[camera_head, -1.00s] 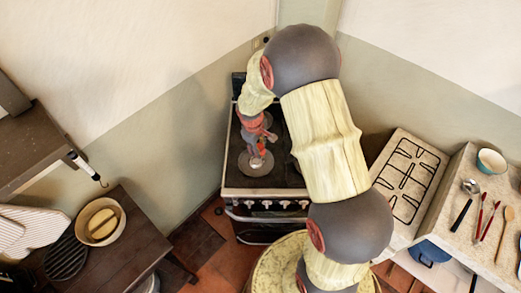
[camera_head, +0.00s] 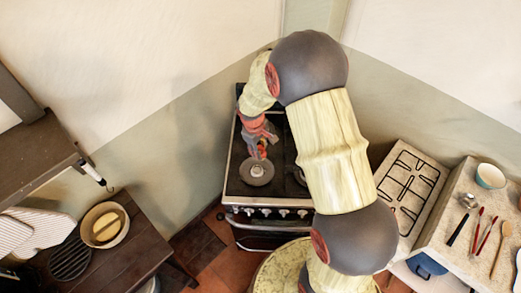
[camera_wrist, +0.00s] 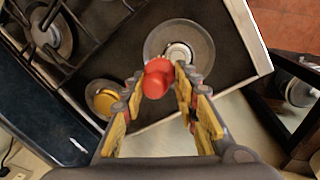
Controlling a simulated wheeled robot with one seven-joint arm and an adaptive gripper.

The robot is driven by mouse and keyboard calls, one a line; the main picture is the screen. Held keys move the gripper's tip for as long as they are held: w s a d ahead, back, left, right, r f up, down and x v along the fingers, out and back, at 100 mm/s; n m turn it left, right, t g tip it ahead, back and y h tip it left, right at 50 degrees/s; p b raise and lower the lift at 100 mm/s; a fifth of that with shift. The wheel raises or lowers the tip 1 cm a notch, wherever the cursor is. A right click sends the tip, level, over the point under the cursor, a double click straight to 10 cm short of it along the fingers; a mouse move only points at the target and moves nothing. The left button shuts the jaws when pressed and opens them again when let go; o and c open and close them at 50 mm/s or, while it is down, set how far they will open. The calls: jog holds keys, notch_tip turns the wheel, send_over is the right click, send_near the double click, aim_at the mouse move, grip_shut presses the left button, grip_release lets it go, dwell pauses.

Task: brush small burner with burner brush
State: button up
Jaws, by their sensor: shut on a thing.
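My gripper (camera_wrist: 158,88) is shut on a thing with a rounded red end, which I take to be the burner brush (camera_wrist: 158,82). In the head view my gripper (camera_head: 261,148) hangs over the left side of the stove (camera_head: 236,186), just behind the front-left burner (camera_head: 256,174). In the wrist view a larger grey disc with a pale centre (camera_wrist: 195,38) lies beyond the brush. A smaller burner with a yellow centre (camera_wrist: 105,98) is to the left of the fingers. Contact between brush and burner cannot be told.
A black grate (camera_wrist: 85,25) covers burners on the stove's other side. A dark table (camera_head: 125,258) with a bowl (camera_head: 89,232) stands left. A counter with utensils (camera_head: 482,237) and a light hob (camera_head: 408,190) is right. A shelf with a hanging tool (camera_head: 91,172) is upper left.

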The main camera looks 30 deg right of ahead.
jog(key=shift+f, duration=0.2)
dwell(0.3)
jog(key=shift+f+b, duration=0.95)
jog(key=shift+f, duration=0.9)
